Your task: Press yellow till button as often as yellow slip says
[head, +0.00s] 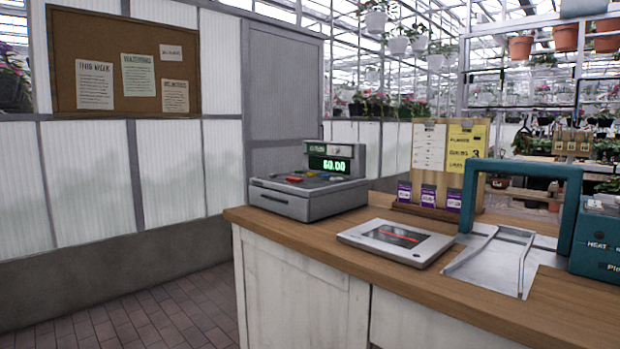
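The grey till (306,200) stands at the left end of the wooden counter. Its green lit display (330,164) seems to read $0.00. Several small coloured buttons lie on its sloped top, seen at a low angle; I cannot clearly single out the yellow one. A yellow slip (467,142) is fixed on the right of a wooden board behind the counter top. It carries a few printed lines with a large 3; its other words are too small to read surely. Neither of my grippers is in view, and nothing touches the till.
A flat scale-like device (397,242) lies right of the till. A teal arched frame (567,212) stands over a metal tray (493,262), beside a teal box (597,240). A white slip (429,147) and purple packets (428,195) are on the board. The counter's front edge (420,280) is clear.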

